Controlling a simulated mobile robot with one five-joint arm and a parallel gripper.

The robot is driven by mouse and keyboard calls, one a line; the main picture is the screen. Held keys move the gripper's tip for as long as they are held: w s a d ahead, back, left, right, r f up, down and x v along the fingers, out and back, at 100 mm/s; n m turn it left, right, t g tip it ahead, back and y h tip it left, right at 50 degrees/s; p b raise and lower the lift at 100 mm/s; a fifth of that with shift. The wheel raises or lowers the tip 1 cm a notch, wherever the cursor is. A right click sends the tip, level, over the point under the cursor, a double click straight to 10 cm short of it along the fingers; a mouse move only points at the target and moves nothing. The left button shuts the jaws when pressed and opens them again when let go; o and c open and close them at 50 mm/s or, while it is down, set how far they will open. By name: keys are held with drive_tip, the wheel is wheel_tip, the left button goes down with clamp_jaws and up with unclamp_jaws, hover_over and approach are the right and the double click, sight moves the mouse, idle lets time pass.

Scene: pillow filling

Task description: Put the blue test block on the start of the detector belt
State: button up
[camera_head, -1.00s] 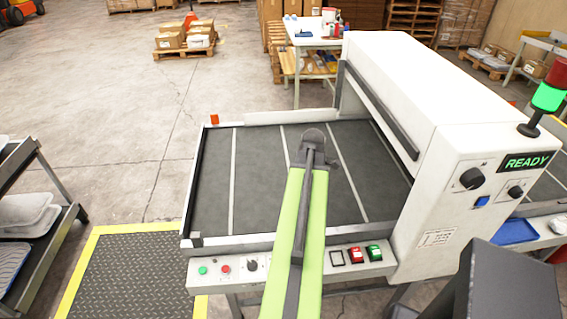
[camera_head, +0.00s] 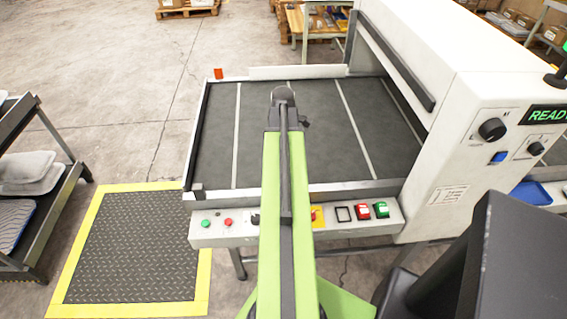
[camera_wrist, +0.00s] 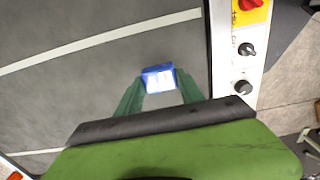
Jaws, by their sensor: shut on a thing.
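The blue test block (camera_wrist: 158,73), with a pale, bright face, is between the green fingers of my gripper (camera_wrist: 158,86) in the wrist view. The gripper is shut on it. Behind it is the dark grey detector belt (camera_wrist: 60,100) with white cross lines; I cannot tell whether the block touches it. In the head view my arm reaches over the front rail above the belt (camera_head: 210,150). There my fingers and the block are hidden by the arm's end.
The white detector housing (camera_head: 440,60) rises over the belt's right side, with a READY sign (camera_head: 543,116). A control panel (camera_head: 330,214) runs along the front rail. A cart with trays (camera_head: 25,170) stands left of a yellow-edged floor mat (camera_head: 130,245).

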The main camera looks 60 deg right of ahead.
wheel_tip(320, 180, down, 4)
drive_tip(key=b, duration=0.2)
drive_tip(key=shift+r+b, duration=0.15)
drive_tip(key=shift+b, duration=0.25)
drive_tip(key=shift+r, duration=0.2)
drive_tip(key=shift+f, duration=0.15)
drive_tip(key=o, duration=1.4)
wheel_tip(320, 180, up, 12)
drive_tip(key=p, duration=1.2)
